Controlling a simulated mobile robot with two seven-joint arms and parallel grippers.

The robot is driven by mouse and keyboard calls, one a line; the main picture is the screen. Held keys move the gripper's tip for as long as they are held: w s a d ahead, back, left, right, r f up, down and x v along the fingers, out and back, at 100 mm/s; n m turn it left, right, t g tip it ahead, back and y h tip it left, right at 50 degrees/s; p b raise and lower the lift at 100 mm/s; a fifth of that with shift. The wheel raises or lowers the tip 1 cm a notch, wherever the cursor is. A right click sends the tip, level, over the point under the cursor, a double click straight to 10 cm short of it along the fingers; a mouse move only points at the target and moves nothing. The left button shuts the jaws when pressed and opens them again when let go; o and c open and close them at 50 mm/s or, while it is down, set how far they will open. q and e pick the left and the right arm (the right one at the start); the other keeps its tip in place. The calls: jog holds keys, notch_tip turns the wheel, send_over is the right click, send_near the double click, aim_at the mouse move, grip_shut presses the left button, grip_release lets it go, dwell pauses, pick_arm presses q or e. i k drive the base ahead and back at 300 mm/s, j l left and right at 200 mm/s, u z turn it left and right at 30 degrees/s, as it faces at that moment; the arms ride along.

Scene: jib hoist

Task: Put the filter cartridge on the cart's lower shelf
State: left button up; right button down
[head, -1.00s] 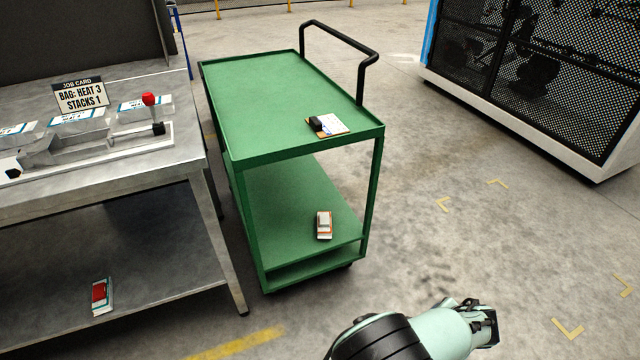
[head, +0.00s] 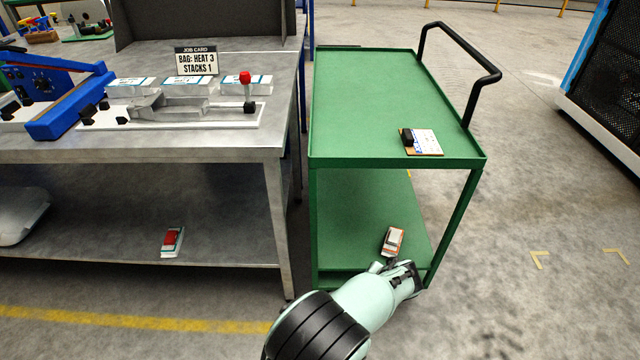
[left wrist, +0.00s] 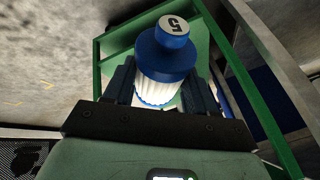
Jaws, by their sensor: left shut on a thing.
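The filter cartridge (left wrist: 165,60) is in the left wrist view, with a white pleated body, a blue band and a blue cap marked 5. My left gripper (left wrist: 158,90) is shut on it, one dark finger on each side. In the head view my left gripper (head: 402,278) is low at the near end of the green cart (head: 375,95), in front of the lower shelf (head: 350,215). The cartridge cannot be made out there. The cart's green frame also shows behind the cartridge in the left wrist view (left wrist: 262,75). My right gripper is in neither view.
A white and orange box (head: 393,240) lies on the lower shelf near its front edge. A card with a black object (head: 424,142) lies on the top shelf. A steel workbench (head: 225,148) stands close left of the cart. Floor right of the cart is clear.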

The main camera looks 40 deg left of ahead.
aim_at(345, 242)
jog(key=i+l+u, duration=0.55)
jog(key=u, duration=0.2)
jog(key=i+l, duration=0.15)
jog(key=l, duration=0.15)
jog(key=i+l, duration=0.1)
jog(key=l, duration=0.2)
